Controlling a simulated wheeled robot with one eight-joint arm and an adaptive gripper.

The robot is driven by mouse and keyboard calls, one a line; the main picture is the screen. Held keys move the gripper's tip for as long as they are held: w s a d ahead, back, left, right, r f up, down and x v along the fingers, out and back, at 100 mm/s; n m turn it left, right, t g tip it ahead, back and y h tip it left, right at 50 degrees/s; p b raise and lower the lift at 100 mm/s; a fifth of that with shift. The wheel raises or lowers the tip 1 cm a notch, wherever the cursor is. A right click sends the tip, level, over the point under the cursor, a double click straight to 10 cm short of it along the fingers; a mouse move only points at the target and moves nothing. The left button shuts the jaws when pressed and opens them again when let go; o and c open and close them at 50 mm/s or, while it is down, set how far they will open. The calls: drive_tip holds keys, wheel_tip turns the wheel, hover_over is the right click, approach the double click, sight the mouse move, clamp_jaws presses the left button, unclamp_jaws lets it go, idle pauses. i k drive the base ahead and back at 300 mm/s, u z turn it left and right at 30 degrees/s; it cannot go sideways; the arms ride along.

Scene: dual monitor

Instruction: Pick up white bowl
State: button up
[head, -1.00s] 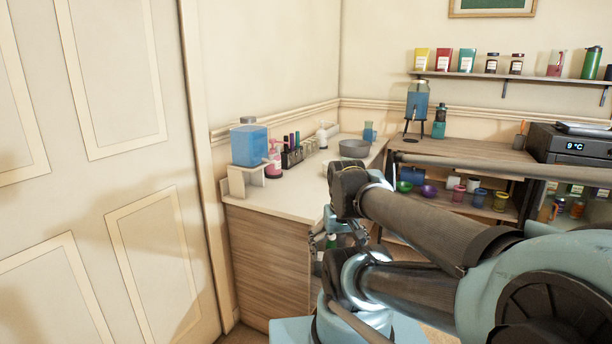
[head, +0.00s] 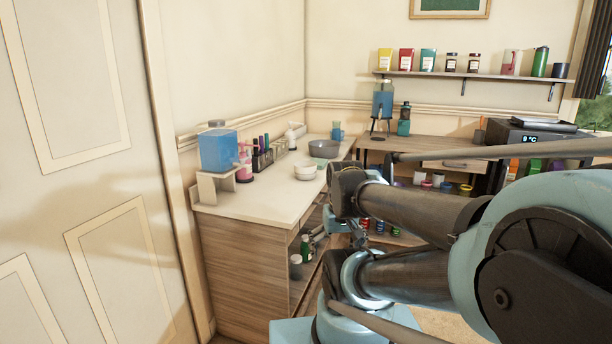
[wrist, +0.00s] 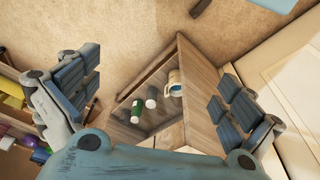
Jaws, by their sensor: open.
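The white bowl (head: 305,170) sits on the light countertop (head: 262,200), in front of a larger grey bowl (head: 323,149). It looks like it may be stacked on another white dish; I cannot tell. My gripper (wrist: 160,95) is open in the wrist view, its two padded fingers wide apart with nothing between them. In the head view my gripper is mostly hidden behind my arm, beside the counter's right edge and lower than the bowl. The bowl does not show in the wrist view.
A blue water container (head: 218,150) on a stand, a pink bottle (head: 244,166) and a rack of bottles line the counter's wall side. Below the counter, open shelves hold a green bottle (head: 305,248). A wooden desk (head: 415,150) stands at the back right.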

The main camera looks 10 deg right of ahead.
sight(303, 170)
drive_tip(key=z, duration=1.4)
drive_tip(key=k, duration=1)
drive_tip(key=u, duration=1.15)
drive_tip(key=i, duration=1)
drive_tip(key=z, duration=0.05)
